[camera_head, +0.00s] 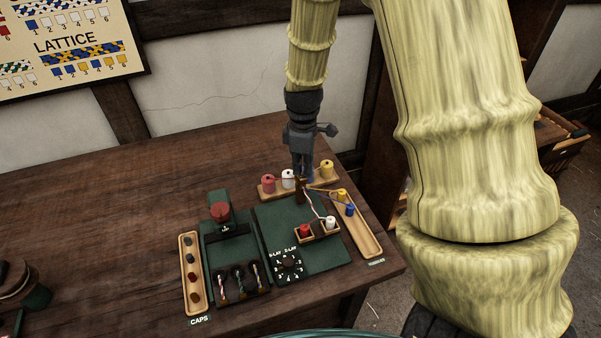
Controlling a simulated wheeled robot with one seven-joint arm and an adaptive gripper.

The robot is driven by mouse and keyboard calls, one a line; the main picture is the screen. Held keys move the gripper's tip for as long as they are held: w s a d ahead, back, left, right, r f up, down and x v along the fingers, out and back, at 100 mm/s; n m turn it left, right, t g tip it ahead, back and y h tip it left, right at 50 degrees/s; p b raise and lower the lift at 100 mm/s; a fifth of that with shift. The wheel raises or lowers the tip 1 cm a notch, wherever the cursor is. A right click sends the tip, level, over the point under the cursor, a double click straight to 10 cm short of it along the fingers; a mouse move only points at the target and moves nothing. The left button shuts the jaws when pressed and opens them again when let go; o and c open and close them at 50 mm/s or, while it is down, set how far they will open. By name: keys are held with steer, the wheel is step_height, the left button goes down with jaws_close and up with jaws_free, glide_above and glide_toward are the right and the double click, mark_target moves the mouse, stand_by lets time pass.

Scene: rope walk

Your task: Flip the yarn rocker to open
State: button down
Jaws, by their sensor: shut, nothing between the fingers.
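I cannot make out for certain which part is the yarn rocker. The green board (325,258) on the wooden table carries a round black dial (289,264) marked S-LAY and Z-LAY. A dark block (240,281) with several coloured rope pieces sits at its front left. A red knob (220,211) stands on the board's left part. My gripper (302,174) points down, shut and empty, over the back of the board near a small brown post (300,191) with strands running from it. Its fingertips overlap the spool rack in the picture, so contact cannot be told.
A rack with red (268,184), white (288,178) and yellow (326,168) spools stands behind the board. Small boxes hold red (305,230) and white (330,222) bobbins. Trays of bobbins (369,245) and caps (186,270) flank the board. The table's left middle is clear.

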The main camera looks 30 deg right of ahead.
steer(key=shift+f+b, duration=0.3)
steer(key=shift+f, duration=0.55)
steer(key=shift+r, duration=0.1)
step_height(320, 180, up, 8)
steer(key=p, duration=0.7)
stand_by(0.7)
stand_by(0.4)
